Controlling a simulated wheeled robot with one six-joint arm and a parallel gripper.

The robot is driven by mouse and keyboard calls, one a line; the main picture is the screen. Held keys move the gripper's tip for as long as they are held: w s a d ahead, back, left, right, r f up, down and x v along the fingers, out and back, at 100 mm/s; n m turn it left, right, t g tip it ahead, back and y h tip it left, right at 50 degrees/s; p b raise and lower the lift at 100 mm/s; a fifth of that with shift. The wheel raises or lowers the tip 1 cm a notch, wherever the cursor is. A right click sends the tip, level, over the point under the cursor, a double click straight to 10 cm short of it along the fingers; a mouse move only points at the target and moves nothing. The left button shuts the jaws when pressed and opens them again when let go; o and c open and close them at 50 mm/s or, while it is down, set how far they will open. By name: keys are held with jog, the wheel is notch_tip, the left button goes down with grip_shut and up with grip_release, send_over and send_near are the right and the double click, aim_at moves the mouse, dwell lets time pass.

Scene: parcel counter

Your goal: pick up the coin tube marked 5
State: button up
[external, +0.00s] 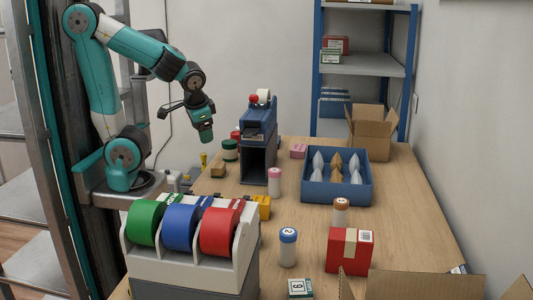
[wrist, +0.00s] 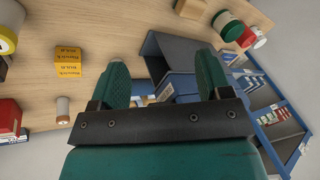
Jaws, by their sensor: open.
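Three white coin tubes stand upright on the counter in the external view. One has a blue cap and reads 2 (external: 288,250). One with a pink cap (external: 275,184) stands beside the dark blue dispenser, and one with a brown cap (external: 341,214) stands behind the red box; their marks are too small to read, so I cannot tell which is 5. My gripper (external: 204,128) hangs above the counter's far left, well away from the tubes. In the wrist view my gripper (wrist: 162,80) is open with nothing held. A small pale tube (wrist: 63,111) shows at the left, its mark unreadable.
The tape dispenser (external: 243,252) with green, blue and red rolls stands front left. A red box (external: 349,254), blue tray of cones (external: 334,190), dark blue dispenser (external: 258,140) and open cardboard box (external: 371,130) take up counter room.

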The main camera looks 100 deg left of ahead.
jog(key=w+d+r+m+h+p, duration=0.1)
jog(key=w+d+r+m+p, duration=0.3)
jog(key=w+m+p, duration=0.6)
jog(key=s+d+f+m+h+p, duration=0.1)
jog(key=d+f+m+h+p, duration=0.25)
jog(key=d+m+p, duration=1.1)
jog(key=shift+m, duration=0.65)
jog(key=f+b, duration=0.4)
jog(key=a+f+b, duration=0.1)
jog(key=f+b, duration=0.3)
jog(key=b, duration=0.1)
jog(key=a+f+b, duration=0.1)
jog(key=f+b, duration=0.3)
jog(key=shift+f+b, duration=0.1)
jog(key=shift+b, duration=0.2)
jog(key=shift+f+p, duration=0.6)
jog(key=shift+f, duration=1.9)
